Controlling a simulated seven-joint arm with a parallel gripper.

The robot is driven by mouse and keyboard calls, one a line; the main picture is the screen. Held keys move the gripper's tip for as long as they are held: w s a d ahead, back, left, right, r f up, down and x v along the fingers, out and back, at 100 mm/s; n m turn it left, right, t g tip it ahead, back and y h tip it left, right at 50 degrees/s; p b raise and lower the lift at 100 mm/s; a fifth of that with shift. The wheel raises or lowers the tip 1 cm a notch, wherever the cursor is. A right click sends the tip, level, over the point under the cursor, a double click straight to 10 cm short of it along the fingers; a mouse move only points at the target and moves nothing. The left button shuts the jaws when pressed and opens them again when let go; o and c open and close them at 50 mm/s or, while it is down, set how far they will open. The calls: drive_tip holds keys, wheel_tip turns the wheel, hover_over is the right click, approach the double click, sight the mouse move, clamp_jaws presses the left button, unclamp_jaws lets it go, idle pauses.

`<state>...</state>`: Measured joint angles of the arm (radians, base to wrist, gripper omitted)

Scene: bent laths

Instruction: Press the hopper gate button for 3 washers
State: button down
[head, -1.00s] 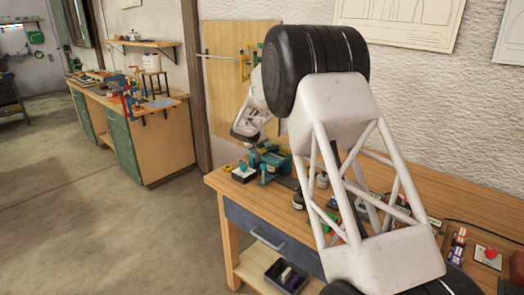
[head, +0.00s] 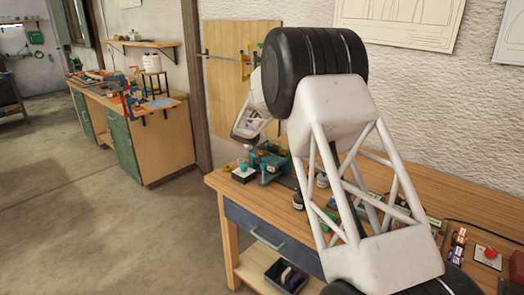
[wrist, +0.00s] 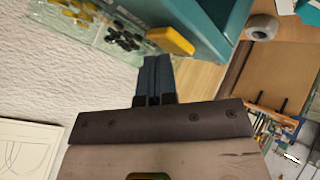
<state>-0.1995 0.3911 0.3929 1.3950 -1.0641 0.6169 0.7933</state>
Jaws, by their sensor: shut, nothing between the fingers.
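In the wrist view my gripper (wrist: 157,62) is shut and empty, its two dark fingers side by side. Just beyond the fingertips a yellow block (wrist: 170,40) sticks out from a teal housing (wrist: 212,28). It may be the gate button; I cannot tell whether the fingers touch it. To its left, a clear panel (wrist: 90,38) shows several black washers (wrist: 122,36) and some yellow pieces (wrist: 80,8). In the head view the teal device (head: 272,164) stands at the bench's far left end, below my wrist. My fingertips are hard to make out there.
A white block with a teal knob (head: 243,174) stands at the bench's left corner. A red button on a white plate (head: 490,254) is at the right. Small dark jars (head: 298,200) stand mid-bench. The rough wall lies close behind; open floor is at left.

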drive_tip(key=shift+r, duration=0.1)
idle(0.3)
drive_tip(key=shift+r, duration=1.05)
drive_tip(key=shift+r, duration=0.1)
drive_tip(key=shift+r, duration=2.4)
drive_tip(key=shift+r, duration=0.1)
idle(0.9)
drive_tip(key=shift+r, duration=1.8)
drive_tip(key=shift+f, duration=4.35)
